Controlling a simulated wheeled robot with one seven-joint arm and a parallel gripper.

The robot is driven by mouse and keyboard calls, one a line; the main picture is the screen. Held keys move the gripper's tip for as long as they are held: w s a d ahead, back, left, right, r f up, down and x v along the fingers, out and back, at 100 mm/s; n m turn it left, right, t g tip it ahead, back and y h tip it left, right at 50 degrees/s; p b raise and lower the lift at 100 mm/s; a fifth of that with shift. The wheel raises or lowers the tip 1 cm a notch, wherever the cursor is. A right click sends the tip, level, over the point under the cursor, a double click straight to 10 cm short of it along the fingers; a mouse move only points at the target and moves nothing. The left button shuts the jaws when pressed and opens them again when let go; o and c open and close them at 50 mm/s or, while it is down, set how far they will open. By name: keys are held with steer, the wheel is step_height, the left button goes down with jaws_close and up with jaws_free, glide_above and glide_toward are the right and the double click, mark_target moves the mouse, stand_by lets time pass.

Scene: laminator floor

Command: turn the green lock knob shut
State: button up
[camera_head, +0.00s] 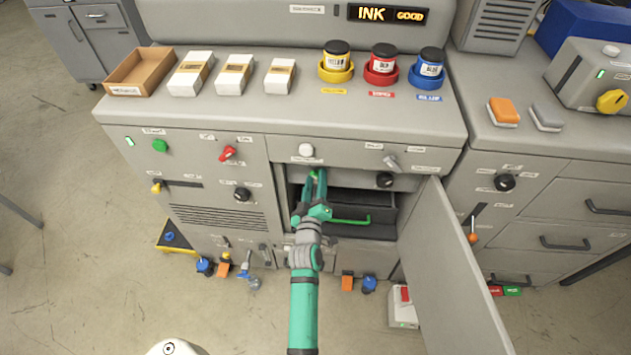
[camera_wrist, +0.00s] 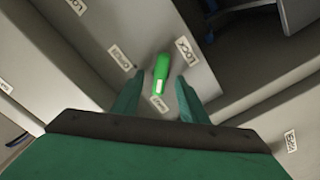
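The green lock knob (camera_wrist: 161,70) shows in the wrist view as a narrow upright lever on a grey panel, close to a label reading LOCK. In the head view my gripper (camera_head: 315,184) reaches into the middle cabinet just below the upper panel, and mostly hides the knob (camera_head: 317,172).
A dark drawer with a green handle (camera_head: 350,221) lies inside the open cabinet, right of my gripper. An open grey door (camera_head: 450,265) swings out at the right. A black knob (camera_head: 384,180) is nearby. Ink jars and boxes stand on the counter (camera_head: 300,112) above.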

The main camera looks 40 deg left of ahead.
steer(key=v, duration=1.1)
stand_by(0.6)
